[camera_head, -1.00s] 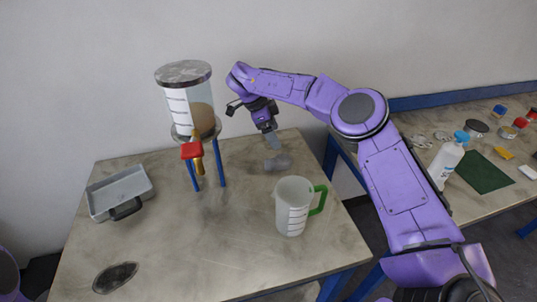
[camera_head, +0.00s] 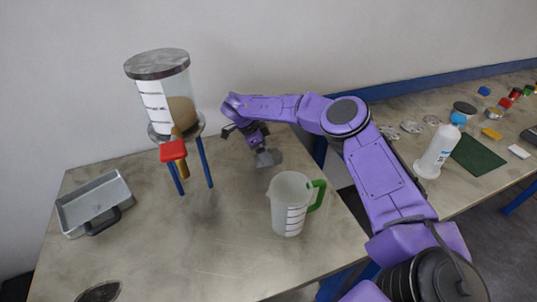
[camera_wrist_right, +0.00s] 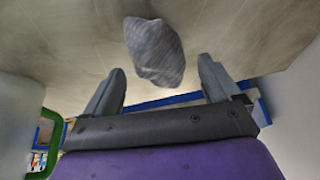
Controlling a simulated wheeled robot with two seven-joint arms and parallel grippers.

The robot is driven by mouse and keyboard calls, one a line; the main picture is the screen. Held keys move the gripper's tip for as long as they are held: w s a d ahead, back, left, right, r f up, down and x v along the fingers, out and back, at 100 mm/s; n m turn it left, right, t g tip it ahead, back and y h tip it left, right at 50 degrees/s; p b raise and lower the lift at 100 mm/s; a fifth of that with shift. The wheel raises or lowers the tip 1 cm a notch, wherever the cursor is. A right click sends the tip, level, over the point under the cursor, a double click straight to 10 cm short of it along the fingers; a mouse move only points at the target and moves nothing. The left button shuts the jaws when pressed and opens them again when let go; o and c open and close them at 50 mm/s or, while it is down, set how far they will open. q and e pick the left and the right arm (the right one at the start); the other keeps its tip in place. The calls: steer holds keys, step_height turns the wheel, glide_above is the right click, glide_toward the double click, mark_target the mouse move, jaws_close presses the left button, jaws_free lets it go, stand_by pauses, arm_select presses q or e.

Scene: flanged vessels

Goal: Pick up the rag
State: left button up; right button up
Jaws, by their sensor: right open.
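The rag (camera_head: 268,157) is a small crumpled grey cloth on the table, behind the measuring jug. In the right wrist view the rag (camera_wrist_right: 154,51) lies ahead of the fingertips, roughly centred between the two fingers. My right gripper (camera_head: 261,149) is directly above the rag and partly hides it. The right wrist view shows my right gripper (camera_wrist_right: 158,75) open, with nothing held between its fingers. I cannot tell whether the fingers touch the cloth. My left gripper is not in view.
A clear measuring jug (camera_head: 289,207) with a green handle stands in front of the rag. A vessel on blue legs (camera_head: 163,95) with a red-handled valve stands to the left. A grey tray (camera_head: 92,203) lies far left. A second table (camera_head: 430,195) holds a bottle and small parts.

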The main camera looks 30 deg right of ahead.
steer(key=shift+x, duration=1.15)
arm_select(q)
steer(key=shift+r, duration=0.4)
arm_select(e)
steer(key=c, duration=1.2)
steer(key=shift+o, duration=0.2)
steer(key=shift+r, duration=0.15)
steer(key=shift+w+r, duration=0.1)
steer(key=shift+r, duration=0.25)
arm_select(q)
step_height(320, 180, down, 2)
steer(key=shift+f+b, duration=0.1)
steer(key=shift+b, duration=1)
arm_select(e)
step_height(320, 180, up, 9)
